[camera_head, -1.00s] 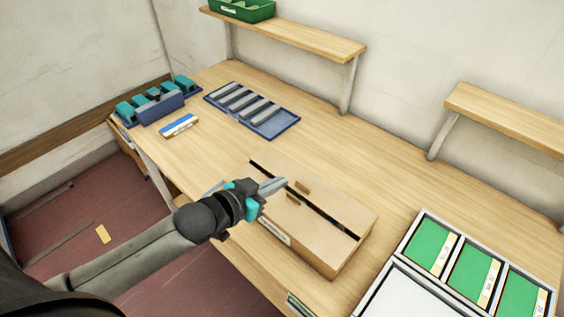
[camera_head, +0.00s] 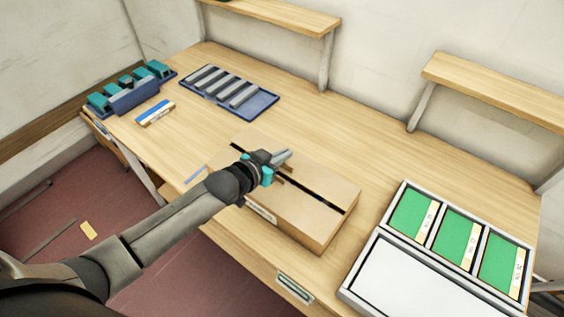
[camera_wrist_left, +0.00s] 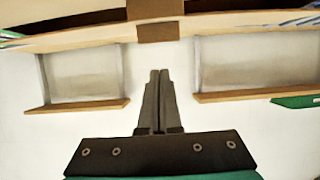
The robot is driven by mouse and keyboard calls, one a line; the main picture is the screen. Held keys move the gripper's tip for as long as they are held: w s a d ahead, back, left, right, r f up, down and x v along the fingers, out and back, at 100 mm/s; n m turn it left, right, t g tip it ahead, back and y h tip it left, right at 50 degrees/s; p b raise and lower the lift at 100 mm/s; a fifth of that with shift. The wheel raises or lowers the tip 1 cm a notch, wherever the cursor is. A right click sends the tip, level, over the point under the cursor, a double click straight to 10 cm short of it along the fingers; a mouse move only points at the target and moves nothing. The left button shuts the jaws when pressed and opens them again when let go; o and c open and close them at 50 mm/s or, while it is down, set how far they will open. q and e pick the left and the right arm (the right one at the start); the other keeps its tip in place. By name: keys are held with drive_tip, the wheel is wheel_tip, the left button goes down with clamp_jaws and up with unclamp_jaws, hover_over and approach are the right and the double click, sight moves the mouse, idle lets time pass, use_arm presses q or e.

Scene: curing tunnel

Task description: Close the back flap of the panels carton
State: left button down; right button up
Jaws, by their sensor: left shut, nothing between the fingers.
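The panels carton (camera_head: 310,236) is a brown box on the bench in the middle of the head view. Its back flap (camera_head: 318,180) and front flap (camera_head: 285,205) lie close to level, with a dark slit between them. Whether the back flap is fully flat I cannot tell. My left gripper (camera_head: 286,157) is shut and empty over the back flap, and it hides part of the flap and slit. Contact cannot be told. In the left wrist view its closed fingers (camera_wrist_left: 158,100) point toward a brown tab (camera_wrist_left: 158,32) on the carton. My right gripper is not in view.
A white-framed tray with green panels (camera_head: 410,215) stands at the right. A blue tray with grey bars (camera_head: 230,93) and a teal-and-blue rack (camera_head: 132,90) stand at the back left. Two wall shelves (camera_head: 490,85) overhang the back. Bench behind the carton is clear.

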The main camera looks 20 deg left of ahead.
sight(286, 166)
use_arm(q)
drive_tip(key=shift+s+f, duration=0.15)
drive_tip(key=shift+f, duration=0.45)
drive_tip(key=shift+s+f, duration=0.15)
drive_tip(key=shift+f, duration=0.4)
drive_tip(key=shift+a+f, duration=0.1)
drive_tip(key=shift+s+a+f, duration=0.1)
drive_tip(key=shift+s+f, duration=0.15)
drive_tip(key=shift+f, duration=0.2)
drive_tip(key=shift+s+a+f, duration=0.1)
drive_tip(key=shift+s+f, duration=0.15)
drive_tip(key=shift+f, duration=0.2)
wheel_tip(286, 166, up, 6)
drive_tip(key=p, duration=0.5)
drive_tip(key=shift+f, duration=0.25)
drive_tip(key=shift+s+r+p, duration=0.25)
drive_tip(key=shift+p, duration=0.2)
drive_tip(key=f+v, duration=0.1)
drive_tip(key=v, duration=0.8)
drive_tip(key=shift+s+a+f, duration=0.15)
drive_tip(key=shift+s+f, duration=0.15)
drive_tip(key=shift+s, duration=0.15)
